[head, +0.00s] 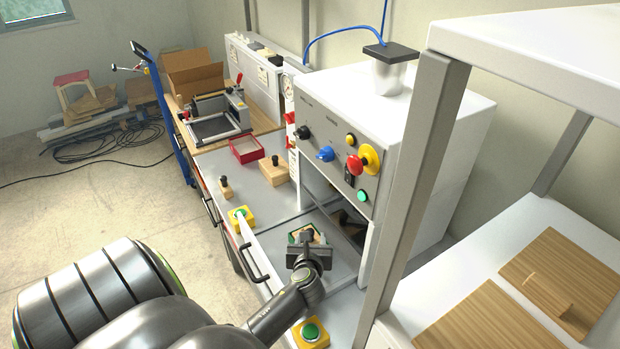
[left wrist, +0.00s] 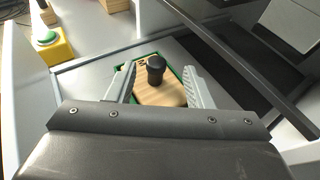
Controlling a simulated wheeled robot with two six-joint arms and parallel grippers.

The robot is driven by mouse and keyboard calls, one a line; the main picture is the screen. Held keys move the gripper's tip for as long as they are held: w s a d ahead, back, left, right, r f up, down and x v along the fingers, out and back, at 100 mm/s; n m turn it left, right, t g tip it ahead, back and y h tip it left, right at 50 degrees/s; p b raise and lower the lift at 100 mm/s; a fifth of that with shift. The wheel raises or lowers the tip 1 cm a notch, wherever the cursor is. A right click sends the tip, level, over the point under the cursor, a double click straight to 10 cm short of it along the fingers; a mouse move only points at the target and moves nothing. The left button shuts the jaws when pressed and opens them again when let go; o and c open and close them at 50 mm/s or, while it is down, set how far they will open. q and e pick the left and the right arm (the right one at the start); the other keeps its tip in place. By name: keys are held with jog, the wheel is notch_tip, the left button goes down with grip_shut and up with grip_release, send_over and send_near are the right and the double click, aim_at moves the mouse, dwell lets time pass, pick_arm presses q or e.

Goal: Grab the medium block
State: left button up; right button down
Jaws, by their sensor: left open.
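The medium block is a light wooden block (left wrist: 160,94) with a black knob (left wrist: 156,68) and what looks like a letter M. It sits within a green frame (left wrist: 180,72) on a grey plate. My left gripper (left wrist: 160,72) is open, with one finger on each side of the knob and block; I cannot tell whether they touch it. In the head view, my left gripper (head: 306,240) hangs over the block and mostly hides it, and a bit of the green frame (head: 291,239) shows. My right gripper is not in view.
Two other knobbed wooden blocks, a smaller one (head: 226,191) and a larger one (head: 275,172), stand farther back near a red frame (head: 246,150). The machine housing (head: 385,110) rises close on the right. Green buttons on yellow boxes (head: 239,216) line the front edge.

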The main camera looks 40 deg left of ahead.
pick_arm(q)
jog(key=shift+w+a+f, duration=0.2)
jog(key=shift+w+a, duration=0.15)
jog(key=p+x, duration=0.1)
jog(key=x, duration=0.2)
jog(key=shift+s+f, duration=0.15)
jog(key=shift+s, duration=0.05)
jog(key=shift+w+a+f, duration=0.3)
jog(key=shift+w+a, duration=0.15)
jog(key=shift+w, duration=0.05)
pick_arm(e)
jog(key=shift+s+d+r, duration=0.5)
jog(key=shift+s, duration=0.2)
pick_arm(q)
grip_shut()
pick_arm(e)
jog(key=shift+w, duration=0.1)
